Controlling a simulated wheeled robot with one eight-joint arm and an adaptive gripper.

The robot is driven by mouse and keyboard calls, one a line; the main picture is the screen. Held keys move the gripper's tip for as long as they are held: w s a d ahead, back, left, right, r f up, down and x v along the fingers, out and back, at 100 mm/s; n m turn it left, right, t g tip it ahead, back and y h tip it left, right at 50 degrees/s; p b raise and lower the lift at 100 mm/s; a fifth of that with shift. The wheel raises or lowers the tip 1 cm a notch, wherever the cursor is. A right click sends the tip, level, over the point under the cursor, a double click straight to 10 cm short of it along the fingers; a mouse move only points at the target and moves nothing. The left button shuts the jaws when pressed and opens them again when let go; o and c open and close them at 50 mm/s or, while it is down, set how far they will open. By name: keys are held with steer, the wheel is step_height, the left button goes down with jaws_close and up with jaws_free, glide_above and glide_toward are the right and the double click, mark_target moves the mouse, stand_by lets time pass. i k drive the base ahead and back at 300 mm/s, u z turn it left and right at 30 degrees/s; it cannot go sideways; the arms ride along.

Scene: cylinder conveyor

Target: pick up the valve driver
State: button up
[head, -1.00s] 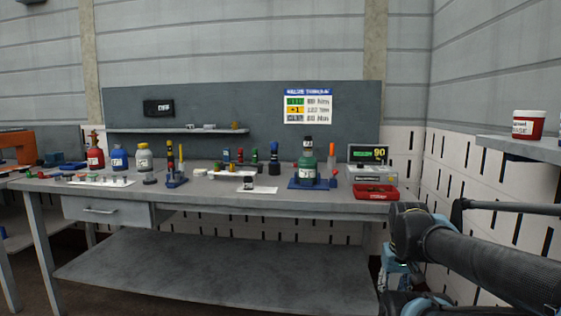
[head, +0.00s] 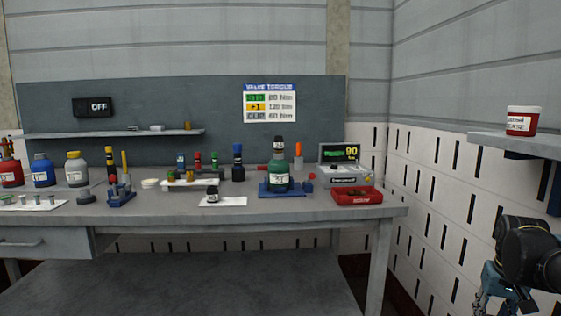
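I cannot tell for sure which thing is the valve driver. Upright driver-like tools stand on the grey workbench (head: 330,205): a blue stand (head: 121,196) at the left holds a black-and-yellow tool (head: 111,165) and a yellow one (head: 125,163). A dark blue tool (head: 238,162) stands further back near the middle. My gripper's fingers cannot be made out.
A red tray (head: 357,195) lies before a grey device with a display (head: 346,174) at the bench's right. A white sheet with a small dark jar (head: 213,194) lies front centre. Bottles (head: 76,169) stand left. A wall shelf (head: 530,139) with a red-and-white tub (head: 523,121) juts above my arm.

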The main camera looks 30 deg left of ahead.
mark_target(237, 147)
steer(key=z, duration=0.45)
steer(key=k, duration=1.4)
steer(key=u, duration=1.05)
steer(key=i, duration=1)
